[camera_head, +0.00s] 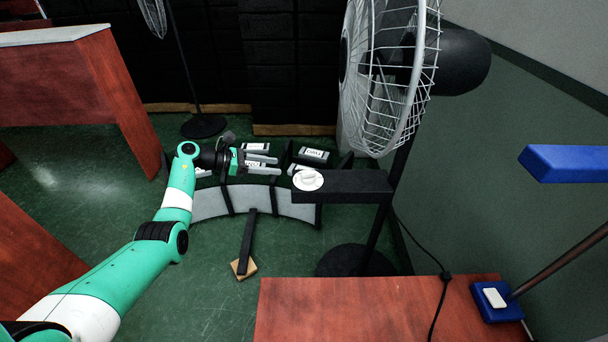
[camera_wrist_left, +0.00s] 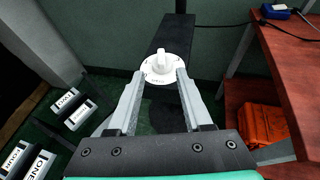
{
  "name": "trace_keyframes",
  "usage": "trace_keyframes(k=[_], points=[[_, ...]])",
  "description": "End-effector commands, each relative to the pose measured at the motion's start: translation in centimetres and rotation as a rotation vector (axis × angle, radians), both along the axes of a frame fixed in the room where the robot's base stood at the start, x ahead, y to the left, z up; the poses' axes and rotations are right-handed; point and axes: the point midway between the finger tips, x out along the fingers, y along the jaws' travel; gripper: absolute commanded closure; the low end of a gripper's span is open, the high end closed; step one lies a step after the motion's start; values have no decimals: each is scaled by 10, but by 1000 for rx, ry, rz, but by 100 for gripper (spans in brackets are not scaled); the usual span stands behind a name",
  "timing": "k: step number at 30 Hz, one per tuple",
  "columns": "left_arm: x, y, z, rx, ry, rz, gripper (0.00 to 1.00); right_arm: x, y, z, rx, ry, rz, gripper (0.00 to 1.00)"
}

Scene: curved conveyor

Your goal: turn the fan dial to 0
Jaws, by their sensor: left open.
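The fan dial is a white round knob (camera_head: 308,179) with a raised grip, on the end of a black arm (camera_head: 350,184) that joins the stand of a large caged fan (camera_head: 390,75). In the left wrist view the dial (camera_wrist_left: 161,66) appears ahead, between and just beyond my fingertips. My left gripper (camera_head: 277,164) is open and empty, to the left of the dial in the head view, its fingers pointing right. It also shows in the left wrist view (camera_wrist_left: 159,78). The dial's marks are too small to read. My right gripper is not in view.
A wooden table (camera_head: 370,312) stands at the front, with a blue lamp base (camera_head: 495,299) and cable. An orange case (camera_wrist_left: 262,124) sits below the table.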

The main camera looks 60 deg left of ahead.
Motion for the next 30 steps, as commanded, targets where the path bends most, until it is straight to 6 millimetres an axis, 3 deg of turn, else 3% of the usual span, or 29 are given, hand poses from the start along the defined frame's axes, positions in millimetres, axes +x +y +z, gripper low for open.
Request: trace_keyframes(k=[3, 8, 21, 30], points=[[-6, 1, -7, 1, 23, -7, 50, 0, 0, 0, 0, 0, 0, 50], [3, -1, -11, 1, 20, -8, 50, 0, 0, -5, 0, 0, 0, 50], [83, -19, -48, -1, 19, -8, 50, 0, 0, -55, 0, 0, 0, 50], [101, -22, -50, 0, 18, -6, 50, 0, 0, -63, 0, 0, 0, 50]])
